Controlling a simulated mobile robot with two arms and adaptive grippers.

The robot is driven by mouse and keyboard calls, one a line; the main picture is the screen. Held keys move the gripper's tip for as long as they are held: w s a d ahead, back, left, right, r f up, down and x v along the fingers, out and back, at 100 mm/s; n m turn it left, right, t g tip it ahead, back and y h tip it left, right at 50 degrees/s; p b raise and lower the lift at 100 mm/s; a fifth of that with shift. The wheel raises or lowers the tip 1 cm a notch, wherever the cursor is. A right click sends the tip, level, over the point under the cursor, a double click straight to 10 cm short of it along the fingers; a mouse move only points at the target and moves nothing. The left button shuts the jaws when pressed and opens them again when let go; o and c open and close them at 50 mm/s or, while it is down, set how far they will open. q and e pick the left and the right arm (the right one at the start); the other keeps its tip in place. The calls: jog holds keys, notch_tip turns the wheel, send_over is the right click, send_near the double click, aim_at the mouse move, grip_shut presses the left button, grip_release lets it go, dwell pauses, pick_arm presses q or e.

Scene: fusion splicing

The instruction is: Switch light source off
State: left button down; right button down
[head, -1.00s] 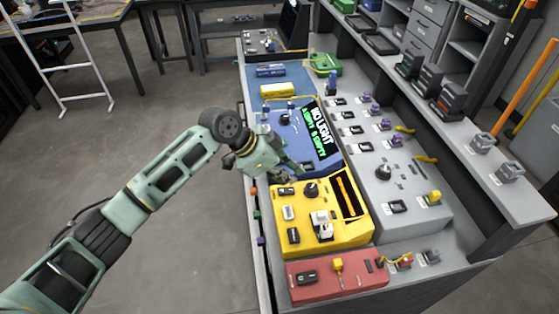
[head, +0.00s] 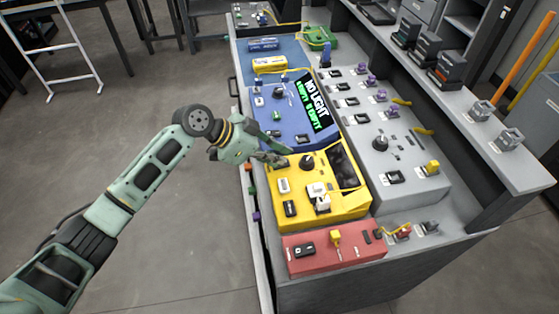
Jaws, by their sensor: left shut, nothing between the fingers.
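A blue unit (head: 270,120) has a tilted dark screen (head: 315,104) reading "NO LIGHT" with green text below. In front of it stands a yellow unit (head: 350,208) with a black knob (head: 306,162), several switches and a dark recess on its right. I cannot tell which unit is the light source. My left gripper (head: 278,158) is shut and empty, over the seam between the blue and yellow units, left of the black knob. My right gripper is out of view.
A grey panel (head: 410,172) with purple and yellow connectors stands to the right, below a raised shelf (head: 505,165). A yellow box (head: 269,65) and a green case (head: 320,38) are farther back. The floor left of the bench is open.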

pick_arm(q)
jog(key=shift+a+f, duration=0.25)
jog(key=shift+f, duration=0.1)
jog(key=shift+s, duration=0.15)
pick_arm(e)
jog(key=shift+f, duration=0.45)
pick_arm(q)
jog(key=shift+a, duration=0.15)
